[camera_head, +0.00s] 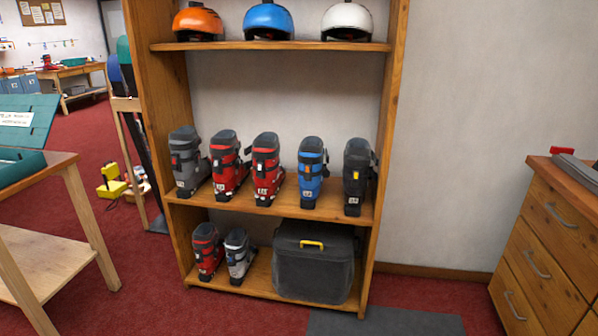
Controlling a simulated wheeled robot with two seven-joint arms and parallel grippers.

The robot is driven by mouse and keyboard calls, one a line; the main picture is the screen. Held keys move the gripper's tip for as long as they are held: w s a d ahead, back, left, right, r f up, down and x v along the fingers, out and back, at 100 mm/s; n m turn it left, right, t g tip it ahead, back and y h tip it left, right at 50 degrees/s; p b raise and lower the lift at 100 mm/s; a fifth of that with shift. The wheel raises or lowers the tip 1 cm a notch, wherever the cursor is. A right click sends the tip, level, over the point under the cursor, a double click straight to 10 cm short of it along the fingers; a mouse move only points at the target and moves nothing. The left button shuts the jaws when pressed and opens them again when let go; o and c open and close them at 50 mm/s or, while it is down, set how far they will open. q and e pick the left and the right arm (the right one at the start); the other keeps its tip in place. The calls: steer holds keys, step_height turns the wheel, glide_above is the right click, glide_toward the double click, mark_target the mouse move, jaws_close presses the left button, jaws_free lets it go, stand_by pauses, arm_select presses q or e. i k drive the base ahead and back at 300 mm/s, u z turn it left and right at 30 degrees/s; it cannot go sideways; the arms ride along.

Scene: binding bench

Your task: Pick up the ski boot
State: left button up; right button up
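Several ski boots stand upright on the wooden shelf unit (388,150). On its middle shelf, from left to right, are a grey boot (186,163), a red boot (226,165), a second red boot (266,170), a blue boot (311,173) and a black boot (355,178). On the bottom shelf stand a red and dark boot (207,252) and a grey and white boot (238,255). The frame does not show which boot is meant. Neither of my grippers is in view.
A dark case with a yellow handle (314,268) fills the bottom shelf's right side. Helmets (268,20) sit on the top shelf. A wooden table (60,200) stands at left, a drawer cabinet (545,240) at right. Carpet and a grey mat (385,322) lie in front.

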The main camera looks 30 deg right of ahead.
mark_target(269, 174)
steer(key=z, duration=0.95)
steer(key=i, duration=0.85)
steer(key=z, duration=0.45)
steer(key=i, duration=0.95)
steer(key=u, duration=0.5)
